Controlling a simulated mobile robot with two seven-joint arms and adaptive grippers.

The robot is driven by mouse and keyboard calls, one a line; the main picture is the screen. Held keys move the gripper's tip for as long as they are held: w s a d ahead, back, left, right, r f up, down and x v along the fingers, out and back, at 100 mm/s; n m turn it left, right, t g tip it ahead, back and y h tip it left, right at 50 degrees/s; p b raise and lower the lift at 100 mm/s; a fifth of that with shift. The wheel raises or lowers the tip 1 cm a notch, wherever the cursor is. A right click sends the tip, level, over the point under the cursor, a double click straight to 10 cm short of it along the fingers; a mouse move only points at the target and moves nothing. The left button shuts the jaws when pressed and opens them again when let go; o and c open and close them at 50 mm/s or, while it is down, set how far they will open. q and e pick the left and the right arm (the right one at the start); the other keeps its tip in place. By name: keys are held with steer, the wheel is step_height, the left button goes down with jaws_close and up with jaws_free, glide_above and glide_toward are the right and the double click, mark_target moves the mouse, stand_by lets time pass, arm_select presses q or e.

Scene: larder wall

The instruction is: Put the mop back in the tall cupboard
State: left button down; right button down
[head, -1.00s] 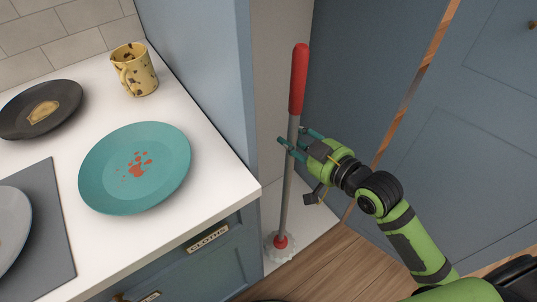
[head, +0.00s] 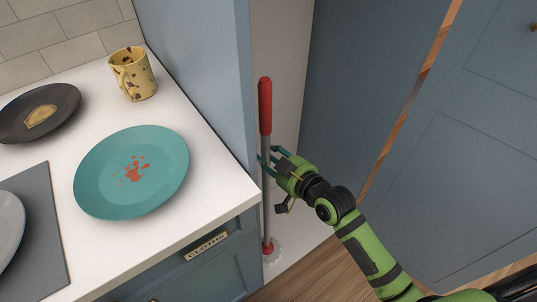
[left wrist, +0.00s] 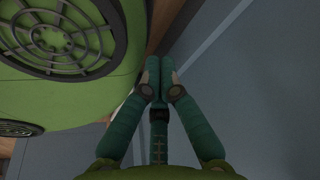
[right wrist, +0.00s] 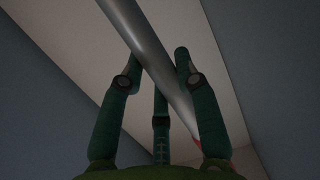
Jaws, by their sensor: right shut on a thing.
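The mop (head: 265,108) stands nearly upright inside the tall cupboard (head: 288,60), with a red grip on top, a grey shaft and a pale head partly hidden behind the counter's corner. Its head is at the cupboard's white floor; I cannot tell whether it touches. My right gripper (head: 268,158) is shut on the mop's shaft below the red grip. In the right wrist view the shaft (right wrist: 148,50) runs slantwise between the fingers (right wrist: 160,65). My left gripper (left wrist: 158,70) shows only in the left wrist view, its fingertips together and nothing between them.
The white counter (head: 215,185) is just left of the cupboard, with a teal plate (head: 110,195), a spotted yellow mug (head: 135,80) and a dark plate (head: 65,105). A drawer labelled CLOTHS (head: 206,245) is below. A blue door (head: 440,180) stands at the right.

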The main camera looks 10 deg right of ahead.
arm_select(q)
steer(key=shift+s+f, duration=0.1)
steer(key=shift+s, duration=0.4)
arm_select(e)
steer(key=c, duration=0.9)
jaws_free()
steer(key=shift+f, duration=0.1)
steer(key=shift+r, duration=0.2)
arm_select(q)
steer(key=shift+s+d, duration=0.25)
steer(key=shift+s, duration=0.3)
arm_select(e)
steer(key=v, duration=1.2)
steer(key=shift+f, duration=0.1)
